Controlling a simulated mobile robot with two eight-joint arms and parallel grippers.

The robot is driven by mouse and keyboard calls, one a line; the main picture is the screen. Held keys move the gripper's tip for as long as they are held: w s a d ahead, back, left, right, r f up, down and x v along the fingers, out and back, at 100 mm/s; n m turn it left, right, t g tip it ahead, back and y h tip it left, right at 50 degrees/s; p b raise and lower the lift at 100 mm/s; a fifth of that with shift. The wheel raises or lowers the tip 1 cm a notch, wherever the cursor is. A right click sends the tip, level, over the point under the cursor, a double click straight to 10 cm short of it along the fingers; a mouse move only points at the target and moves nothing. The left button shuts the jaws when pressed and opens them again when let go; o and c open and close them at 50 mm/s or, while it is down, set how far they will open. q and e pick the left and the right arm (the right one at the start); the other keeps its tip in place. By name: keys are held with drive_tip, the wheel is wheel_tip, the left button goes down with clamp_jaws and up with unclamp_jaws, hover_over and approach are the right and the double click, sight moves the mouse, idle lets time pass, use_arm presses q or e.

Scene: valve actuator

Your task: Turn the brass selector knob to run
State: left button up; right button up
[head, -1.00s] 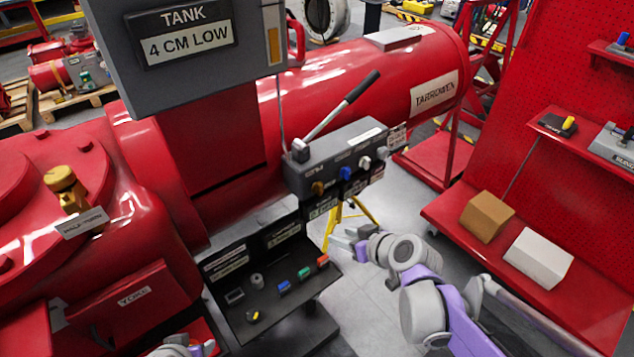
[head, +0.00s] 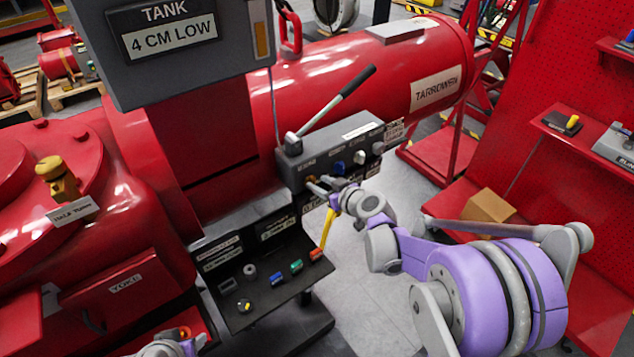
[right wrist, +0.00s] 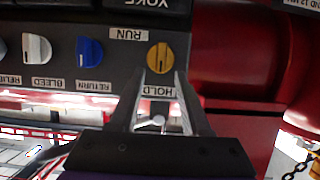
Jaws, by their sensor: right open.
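The brass selector knob (right wrist: 160,57) is on the grey control panel (head: 345,150). In the right wrist view, which is upside down, the RUN label (right wrist: 128,34) is up and left of the knob and the HOLD label (right wrist: 158,90) is just below it. The knob's ridge looks roughly upright in that view. My right gripper (right wrist: 163,76) is open, its fingertips at the knob's lower edge, one on each side. I cannot tell whether they touch it. In the head view the right gripper (head: 320,187) partly covers the knob. My left gripper (head: 192,343) shows only partly at the bottom edge.
A blue RETURN knob (right wrist: 89,51) and a pale BLEED knob (right wrist: 37,47) sit beside the brass one. A long lever (head: 338,100) rises from the panel's top. A lower console (head: 262,300) with coloured switches is below. Red shelving (head: 585,260) stands at right.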

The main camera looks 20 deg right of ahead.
drive_tip(key=shift+x, duration=0.95)
clamp_jaws()
